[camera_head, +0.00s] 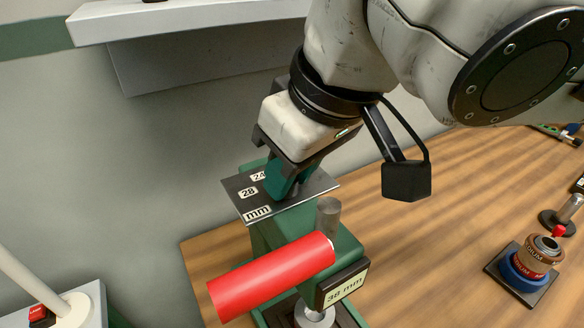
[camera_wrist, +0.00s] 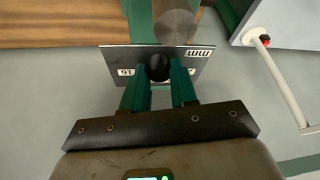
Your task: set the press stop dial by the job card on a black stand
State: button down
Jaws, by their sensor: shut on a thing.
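In the wrist view the plate (camera_wrist: 112,58) shows 16 at the left and mm at the right. My gripper (camera_head: 288,190) points down over the plate. In the wrist view its green fingers (camera_wrist: 160,80) are shut on the round black dial knob (camera_wrist: 158,66). A pale card (camera_head: 346,287) in a black holder, at the press's front, ends in mm; its number looks like 32 or 38.
A red cylindrical handle (camera_head: 272,276) sticks out in front of the press. A black stand with stacked blue and brown rings (camera_head: 530,262) is at the right. A white shelf (camera_head: 180,20) hangs on the wall. The wooden table (camera_head: 440,220) is clear between.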

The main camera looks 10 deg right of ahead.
jog(key=shift+m, duration=0.8)
jog(key=c, duration=0.9)
grip_release()
jog(key=shift+r, duration=0.1)
jog(key=v, duration=0.5)
jog(key=p+v, duration=0.1)
jog(key=v, duration=0.4)
jog(key=shift+s+a+r, duration=0.15)
jog(key=shift+s+r, duration=0.05)
jog(key=shift+s, duration=0.05)
jog(key=shift+h, duration=0.3)
